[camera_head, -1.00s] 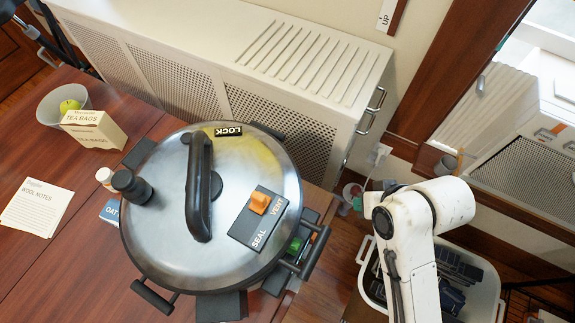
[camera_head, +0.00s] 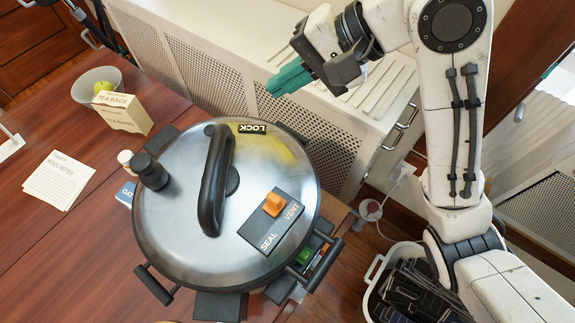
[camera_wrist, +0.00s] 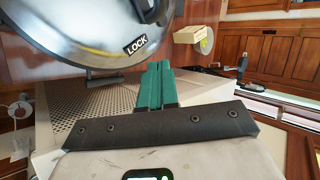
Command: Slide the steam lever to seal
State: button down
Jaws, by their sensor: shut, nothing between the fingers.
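The steam lever is a small orange knob (camera_head: 274,204) on a dark plate (camera_head: 262,238) marked SEAL and VENT. The plate sits on the steel lid (camera_head: 180,225) of a large pot. The knob stands at the upper part of the plate, closer to the word VENT than to SEAL. My gripper (camera_head: 284,82) has green fingers and is shut and empty. It hangs above the white cabinet behind the pot, apart from the lever. In the wrist view the fingers (camera_wrist: 156,85) are together, with the lid (camera_wrist: 75,30) beyond; the lever is not seen there.
A black handle (camera_head: 214,180) arches over the lid, and a dark valve knob (camera_head: 149,171) stands at its left. The white cabinet (camera_head: 335,107) runs behind. Tea bags (camera_head: 122,112), a bowl (camera_head: 97,84) and notes (camera_head: 59,181) lie left. A bin (camera_head: 375,270) stands right.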

aim_at(274, 202)
jog(key=s+d+r+m+g+h, duration=0.5)
jog(key=s+h, duration=0.1)
jog(key=h, duration=0.1)
jog(key=x, duration=0.9)
jog(key=shift+s+a+f, duration=0.1)
jog(key=shift+a, duration=0.15)
jog(key=shift+s+a+f, duration=0.15)
jog(key=shift+s+a, duration=0.3)
jog(key=shift+s, duration=0.15)
jog(key=shift+s+a+f, duration=0.15)
jog(key=shift+s+a, duration=0.35)
jog(key=shift+s, duration=0.1)
jog(key=shift+s+a, duration=0.4)
jog(key=shift+s, duration=0.1)
